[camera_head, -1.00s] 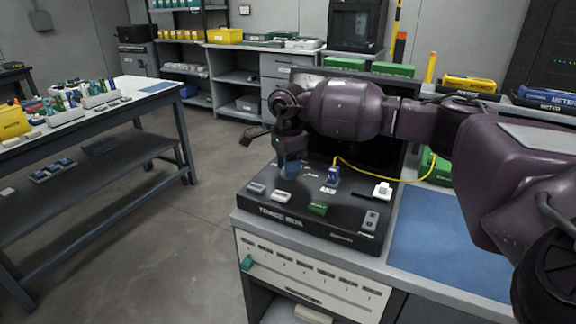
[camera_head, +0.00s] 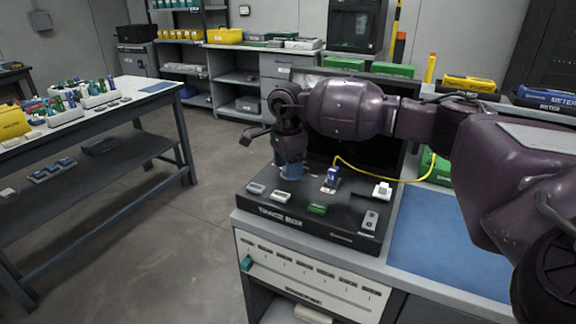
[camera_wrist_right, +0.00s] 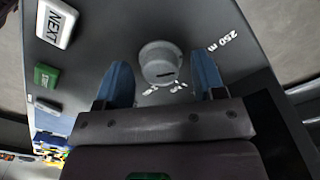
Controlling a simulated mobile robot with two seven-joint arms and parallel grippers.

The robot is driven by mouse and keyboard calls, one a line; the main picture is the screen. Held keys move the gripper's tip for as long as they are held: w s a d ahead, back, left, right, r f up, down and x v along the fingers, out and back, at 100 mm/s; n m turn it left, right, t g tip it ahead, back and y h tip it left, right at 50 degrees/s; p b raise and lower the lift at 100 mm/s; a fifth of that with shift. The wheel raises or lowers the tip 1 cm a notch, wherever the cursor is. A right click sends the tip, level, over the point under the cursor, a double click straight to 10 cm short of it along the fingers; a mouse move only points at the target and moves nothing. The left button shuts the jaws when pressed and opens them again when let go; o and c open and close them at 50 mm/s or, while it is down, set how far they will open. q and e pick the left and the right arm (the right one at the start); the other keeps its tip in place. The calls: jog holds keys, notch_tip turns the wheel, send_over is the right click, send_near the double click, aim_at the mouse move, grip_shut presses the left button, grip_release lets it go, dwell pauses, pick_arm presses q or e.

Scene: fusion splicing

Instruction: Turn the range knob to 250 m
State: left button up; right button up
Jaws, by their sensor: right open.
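The range knob (camera_wrist_right: 160,64) is a round grey knob with a short dark mark on its top, in the right wrist view. The printed 250 m label (camera_wrist_right: 223,41) lies to its right on the dark panel, with smaller print partly hidden by the knob. My right gripper (camera_wrist_right: 163,80) is open, its two blue fingers standing on either side of the knob with visible gaps. In the head view my right gripper (camera_head: 290,169) is over the back left of the trace box (camera_head: 335,238) and hides the knob. My left gripper is not in view.
A white NEXT button (camera_wrist_right: 56,24) and a green button (camera_wrist_right: 46,76) sit left of the knob. A blue plug (camera_head: 333,176) with a yellow cable (camera_head: 391,178) stands on the box. A blue mat (camera_head: 450,240) lies clear at the right.

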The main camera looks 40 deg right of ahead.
pick_arm(q)
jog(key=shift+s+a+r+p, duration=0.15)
jog(key=shift+p, duration=0.7)
pick_arm(e)
notch_tip(320, 180, up, 11)
jog(key=shift+w+f, duration=0.15)
jog(key=shift+f, duration=0.05)
